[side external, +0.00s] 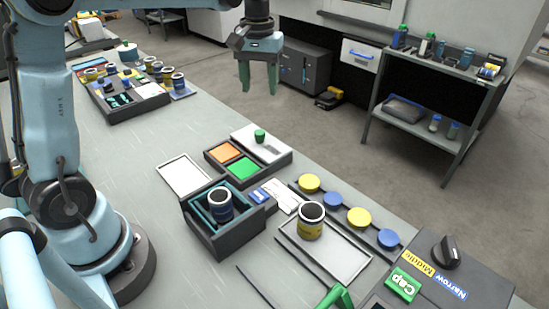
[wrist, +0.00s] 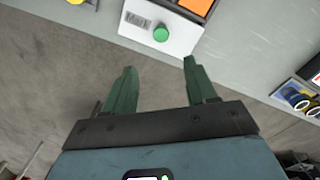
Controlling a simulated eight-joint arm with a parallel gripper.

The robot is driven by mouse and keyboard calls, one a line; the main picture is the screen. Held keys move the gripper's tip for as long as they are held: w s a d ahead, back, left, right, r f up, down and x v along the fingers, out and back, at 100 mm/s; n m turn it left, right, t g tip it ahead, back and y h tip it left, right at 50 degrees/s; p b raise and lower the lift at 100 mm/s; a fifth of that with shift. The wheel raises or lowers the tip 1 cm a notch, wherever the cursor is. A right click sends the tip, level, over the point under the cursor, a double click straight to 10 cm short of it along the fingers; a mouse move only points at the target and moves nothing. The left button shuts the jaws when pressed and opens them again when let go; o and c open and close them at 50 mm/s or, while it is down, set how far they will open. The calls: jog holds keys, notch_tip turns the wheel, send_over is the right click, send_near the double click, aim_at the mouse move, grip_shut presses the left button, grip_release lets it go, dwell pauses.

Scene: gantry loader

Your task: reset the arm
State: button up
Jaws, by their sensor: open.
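My gripper (side external: 259,77) hangs high over the far edge of the bench, fingers pointing down. Its two green fingers are apart with nothing between them. In the wrist view my gripper (wrist: 158,85) also shows open and empty, with the bench edge and the floor beyond the fingers. A white panel with a green knob (side external: 260,136) lies below and nearer the camera; the knob (wrist: 161,33) shows ahead of the fingertips in the wrist view.
A dark box (side external: 229,242) holds a blue-banded jar (side external: 220,207). A yellow-banded jar (side external: 311,222) stands on a grey tray (side external: 345,262). Yellow and blue discs line the far edge. A control box (side external: 447,280) stands front right. An empty white tray (side external: 184,175) lies left of centre.

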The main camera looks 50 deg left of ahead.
jog(key=shift+s, duration=0.1)
jog(key=s+d+f+m+t, duration=0.1)
jog(key=s+d+m+t, duration=0.2)
jog(key=s, duration=0.3)
jog(key=s+d+f+m+t, duration=0.2)
jog(key=s+d+m+t, duration=0.1)
jog(key=s, duration=0.4)
jog(key=shift+s+d+f+m+t, duration=0.2)
jog(key=shift+d+f+m+t, duration=0.15)
jog(key=shift+d+t, duration=0.35)
